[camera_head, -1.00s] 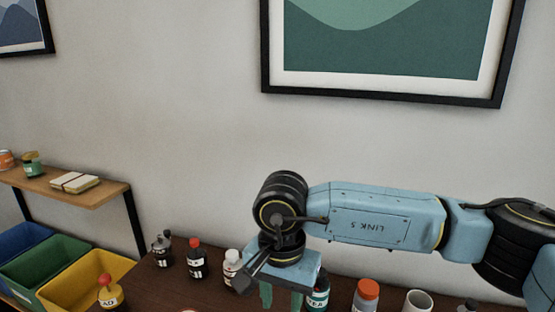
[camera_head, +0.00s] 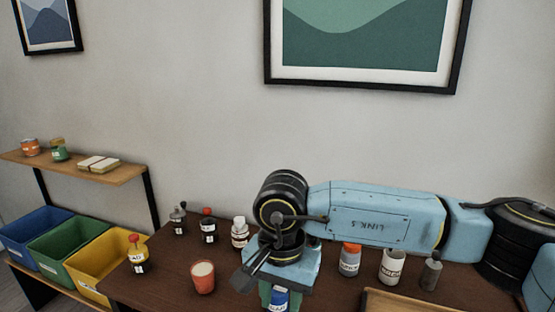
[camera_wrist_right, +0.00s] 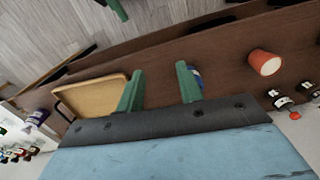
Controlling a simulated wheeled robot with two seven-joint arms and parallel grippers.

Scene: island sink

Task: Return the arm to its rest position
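My right arm reaches in from the right in the head view, over the dark wooden table (camera_head: 225,285). Its gripper (camera_head: 272,292) points down at the bottom edge, partly hidden by its own wrist. In the right wrist view the two green fingers (camera_wrist_right: 160,75) are spread apart, with bare wood between them. A blue-labelled container (camera_wrist_right: 197,75) shows beside and partly behind one finger; in the head view it also shows by the gripper (camera_head: 280,299). A green finger-like part (camera_wrist_right: 117,9) at the wrist view's top edge seems to be my left gripper, mostly cut off.
A red cup (camera_head: 203,277) stands left of the gripper. A grinder (camera_head: 178,218), bottles, an orange-capped jar (camera_head: 349,259) and a white mug (camera_head: 393,266) stand around the arm. A wooden tray (camera_head: 400,301) lies at front right. Coloured bins (camera_head: 95,272) stand left, below a shelf (camera_head: 120,172).

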